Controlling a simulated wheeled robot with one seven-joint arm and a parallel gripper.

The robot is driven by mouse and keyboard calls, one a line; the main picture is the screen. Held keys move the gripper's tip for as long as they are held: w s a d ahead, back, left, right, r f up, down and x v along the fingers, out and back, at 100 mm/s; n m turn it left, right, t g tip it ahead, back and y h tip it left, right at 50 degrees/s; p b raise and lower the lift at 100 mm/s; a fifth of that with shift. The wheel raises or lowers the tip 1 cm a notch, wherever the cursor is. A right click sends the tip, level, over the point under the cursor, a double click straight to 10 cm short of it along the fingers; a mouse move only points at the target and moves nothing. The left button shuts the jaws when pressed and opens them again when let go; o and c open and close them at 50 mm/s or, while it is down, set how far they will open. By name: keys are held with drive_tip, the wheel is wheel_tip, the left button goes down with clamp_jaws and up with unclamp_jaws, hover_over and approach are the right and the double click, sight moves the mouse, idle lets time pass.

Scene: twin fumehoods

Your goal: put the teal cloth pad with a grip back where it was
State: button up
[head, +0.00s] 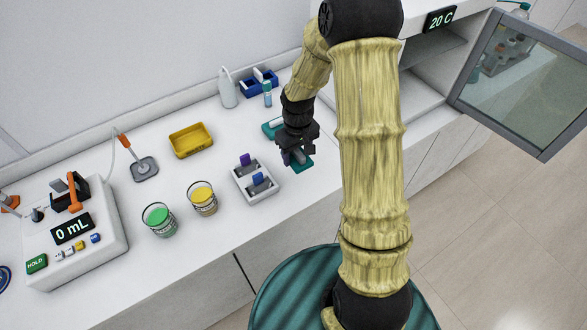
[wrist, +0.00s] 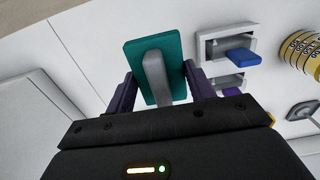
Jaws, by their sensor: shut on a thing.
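The teal cloth pad (head: 304,165) with a grey grip is in my gripper (head: 297,155), over the front part of the white bench. In the wrist view the pad (wrist: 135,58) is a flat teal rectangle, and its grey grip (wrist: 155,75) stands between the two dark fingers of my gripper (wrist: 160,88). My gripper is shut on the grip. Whether the pad touches the bench or hangs just above it, I cannot tell. A second teal piece (head: 269,128) lies on the bench just behind my gripper, partly hidden by it.
A white switch block (head: 262,188) with purple and blue levers stands left of the pad. Beakers of yellow (head: 203,199) and green (head: 159,220) are farther left. A yellow tray (head: 190,141), white bottle (head: 228,88) and blue rack (head: 262,82) stand behind. Bare bench lies around the pad.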

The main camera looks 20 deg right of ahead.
drive_tip(key=shift+w+r, duration=0.1)
drive_tip(key=p, duration=0.1)
hover_over(297, 179)
drive_tip(key=shift+f, duration=2.9)
wheel_tip(297, 179, down, 4)
drive_tip(key=shift+f+p, duration=0.1)
drive_tip(key=shift+p, duration=0.7)
